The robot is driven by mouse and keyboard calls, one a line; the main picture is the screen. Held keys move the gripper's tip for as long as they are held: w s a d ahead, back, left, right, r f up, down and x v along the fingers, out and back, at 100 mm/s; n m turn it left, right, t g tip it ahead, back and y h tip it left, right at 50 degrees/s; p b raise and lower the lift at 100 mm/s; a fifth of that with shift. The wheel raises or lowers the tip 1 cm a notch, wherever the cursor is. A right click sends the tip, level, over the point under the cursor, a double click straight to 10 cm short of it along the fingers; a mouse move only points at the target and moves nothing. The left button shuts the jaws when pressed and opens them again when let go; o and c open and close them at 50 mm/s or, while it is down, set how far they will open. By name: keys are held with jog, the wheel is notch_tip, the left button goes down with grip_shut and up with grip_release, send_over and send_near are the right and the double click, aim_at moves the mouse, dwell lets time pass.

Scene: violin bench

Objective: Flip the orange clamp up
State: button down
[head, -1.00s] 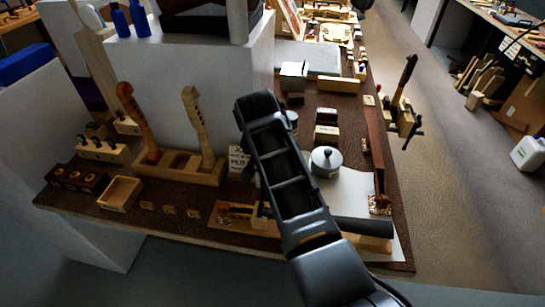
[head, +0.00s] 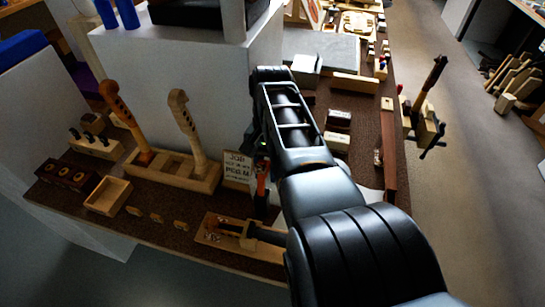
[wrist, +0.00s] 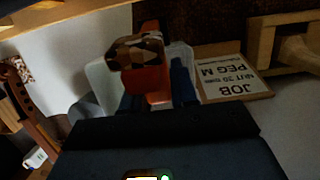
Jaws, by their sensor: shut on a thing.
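The orange clamp (wrist: 150,82) is between the two dark fingers of my gripper (wrist: 155,95) in the wrist view. Its near end looks brown and patterned. My gripper is shut on it. In the head view, a narrow orange strip of the clamp (head: 261,184) shows at my gripper (head: 262,172), left of my arm and beside the job card. It looks roughly upright there and raised above the bench. My arm hides much of it, so its exact tilt is hard to tell.
The job card (head: 238,168) stands right of the wooden rack (head: 204,184) holding violin necks. A wooden board (head: 212,238) with a dark tool lies at the front edge. An open wooden box (head: 107,196) sits at left. Small blocks stand right of my arm.

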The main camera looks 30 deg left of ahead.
jog(key=shift+f, duration=0.15)
jog(key=c, duration=1)
grip_release()
jog(key=shift+o, duration=0.2)
jog(key=v, duration=0.8)
jog(key=shift+f, duration=0.1)
